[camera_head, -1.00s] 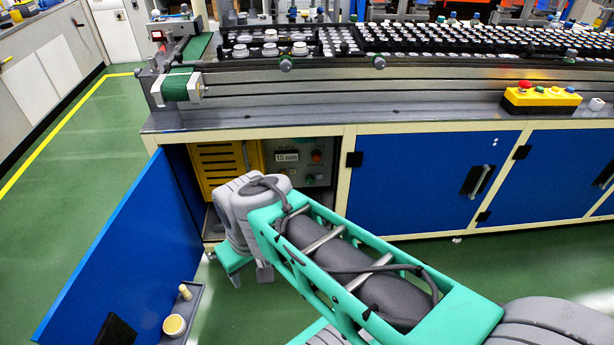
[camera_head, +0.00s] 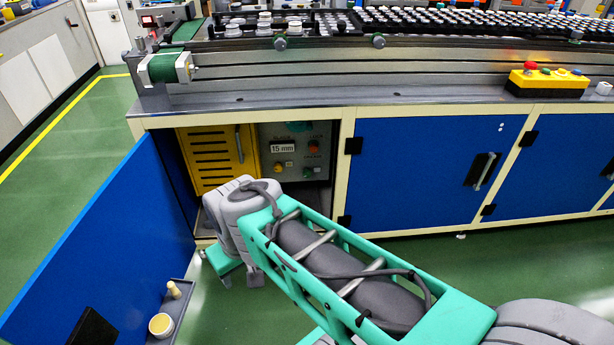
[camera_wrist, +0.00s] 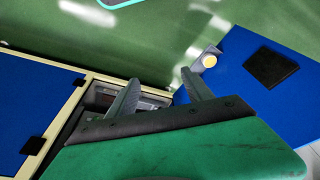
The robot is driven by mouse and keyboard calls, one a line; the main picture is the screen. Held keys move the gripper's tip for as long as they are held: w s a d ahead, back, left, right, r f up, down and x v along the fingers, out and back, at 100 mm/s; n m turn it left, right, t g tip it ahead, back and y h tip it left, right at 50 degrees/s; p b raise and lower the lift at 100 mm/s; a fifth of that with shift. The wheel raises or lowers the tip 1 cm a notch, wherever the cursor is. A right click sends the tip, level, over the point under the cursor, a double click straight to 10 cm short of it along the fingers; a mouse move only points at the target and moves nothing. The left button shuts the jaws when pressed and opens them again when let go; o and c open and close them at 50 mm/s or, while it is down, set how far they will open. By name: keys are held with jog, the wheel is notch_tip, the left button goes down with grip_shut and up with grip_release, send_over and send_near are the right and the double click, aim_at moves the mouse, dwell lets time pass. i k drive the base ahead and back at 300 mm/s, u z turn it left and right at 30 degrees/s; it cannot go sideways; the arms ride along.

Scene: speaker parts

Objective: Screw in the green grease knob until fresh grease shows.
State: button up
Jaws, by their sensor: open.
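A grey control panel (camera_head: 267,138) is inside the open cabinet, with a "15 mm" display (camera_head: 283,148). A green round part (camera_head: 298,127) shows near its top edge and a small green part (camera_head: 308,172) lower right; I cannot tell which is the grease knob. No grease can be made out. My gripper is open and empty in the wrist view (camera_wrist: 160,76), its two fingers apart, in front of the cabinet opening. In the head view my wrist hangs below and left of the panel; the fingertips cannot be made out there.
The blue cabinet door (camera_head: 95,245) stands open at left, with a small grey tray (camera_head: 181,300) holding a cream jar (camera_head: 161,325). A yellow slotted panel (camera_head: 212,160) is beside the control panel. Closed blue doors (camera_head: 430,170) lie right. Green floor is clear in front.

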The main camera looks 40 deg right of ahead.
aim_at(306, 173)
jog(key=k, duration=0.65)
jog(key=z, duration=0.65)
jog(key=i, duration=1.4)
jog(key=u, duration=0.65)
